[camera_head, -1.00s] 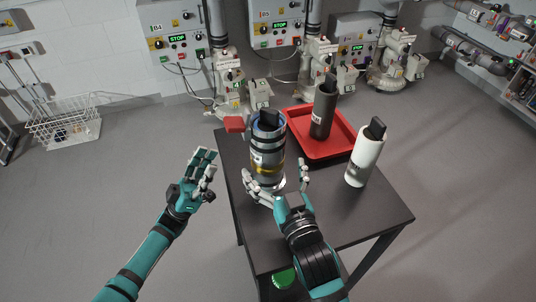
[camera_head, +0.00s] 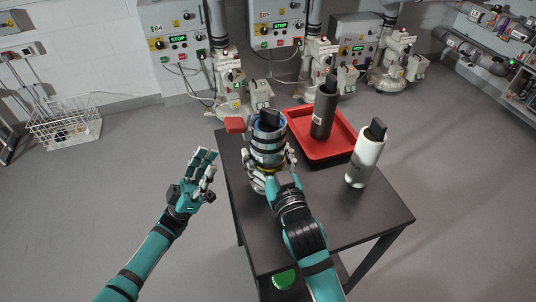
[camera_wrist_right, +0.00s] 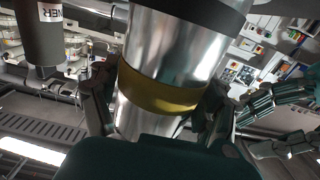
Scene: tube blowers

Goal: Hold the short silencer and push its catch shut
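The short silencer (camera_head: 268,140) is a metallic cylinder with dark bands, upright at the table's left rear. Its black top piece and a red flap (camera_head: 235,124), which looks like its catch, sticking out left at the top, show in the head view. My right gripper (camera_head: 270,176) is closed around its lower part, fingers on both sides, and hides its base. The silencer also shows in the right wrist view (camera_wrist_right: 180,45), with a yellow band between the fingers. My left gripper (camera_head: 205,172) is open and empty, left of the table and apart from the silencer.
A red tray (camera_head: 339,150) behind holds a dark cylinder (camera_head: 323,112). A white cylinder (camera_head: 365,160) stands at the table's (camera_head: 365,215) right. The table's front right is clear. Machines with control boxes (camera_head: 183,30) line the wall. A wire basket (camera_head: 65,128) is far left.

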